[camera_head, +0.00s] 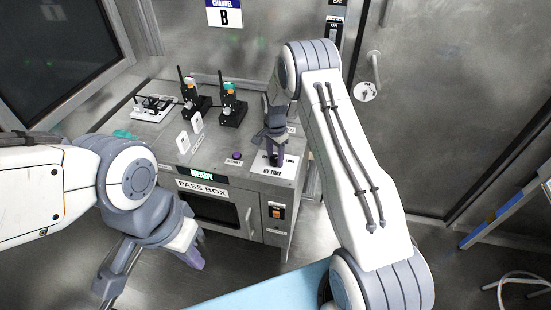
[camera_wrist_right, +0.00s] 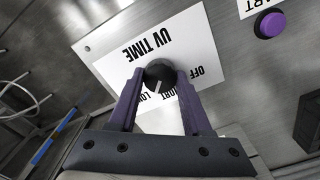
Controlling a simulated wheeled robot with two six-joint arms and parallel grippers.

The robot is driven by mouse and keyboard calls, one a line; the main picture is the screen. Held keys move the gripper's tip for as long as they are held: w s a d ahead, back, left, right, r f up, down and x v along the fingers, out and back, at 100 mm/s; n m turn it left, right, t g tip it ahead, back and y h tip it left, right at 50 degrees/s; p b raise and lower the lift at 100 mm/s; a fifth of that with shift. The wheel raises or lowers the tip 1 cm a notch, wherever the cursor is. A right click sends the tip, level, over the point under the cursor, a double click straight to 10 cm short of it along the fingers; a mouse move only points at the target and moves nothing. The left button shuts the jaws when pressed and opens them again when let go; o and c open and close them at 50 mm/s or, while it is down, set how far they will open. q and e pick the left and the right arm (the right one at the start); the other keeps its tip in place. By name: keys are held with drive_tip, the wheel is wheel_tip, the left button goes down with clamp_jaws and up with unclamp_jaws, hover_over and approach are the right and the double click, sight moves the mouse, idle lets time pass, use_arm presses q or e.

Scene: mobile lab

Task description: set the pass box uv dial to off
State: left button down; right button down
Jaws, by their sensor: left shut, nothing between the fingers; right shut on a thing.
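The pass box (camera_head: 215,210) is a grey metal cabinet with a "PASS BOX" label and a lit "READY" display. Its UV dial (camera_wrist_right: 158,75) is a round black knob on a white "UV TIME" plate (camera_wrist_right: 140,45), which reads upside down in the right wrist view. My right gripper (camera_wrist_right: 158,85) is shut on the dial, one purple finger on each side. The dial's white mark points down in that view, toward the partly hidden lower labels; "OFF" is to the right. My left gripper (camera_head: 192,258) is shut and empty, hanging low in front of the pass box.
A purple start button (camera_head: 236,157) is left of the dial plate. Radios (camera_head: 231,108) and a small white-based device (camera_head: 152,107) stand on the top behind. An orange-lit switch (camera_head: 276,211) is on the front. A light blue surface (camera_head: 270,290) lies in the foreground.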

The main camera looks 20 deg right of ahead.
sight(275, 159)
drive_tip(key=n+b, duration=0.1)
drive_tip(key=n, duration=0.3)
drive_tip(key=shift+n, duration=0.4)
drive_tip(key=n+b, duration=0.1)
drive_tip(key=n, duration=0.9)
drive_tip(key=shift+n, duration=0.4)
drive_tip(key=shift+n+b, duration=0.4)
drive_tip(key=shift+n, duration=2.2)
drive_tip(key=shift+c, duration=1.7)
unclamp_jaws()
wheel_tip(275, 159, up, 11)
drive_tip(key=b, duration=0.1)
drive_tip(key=shift+f, duration=0.2)
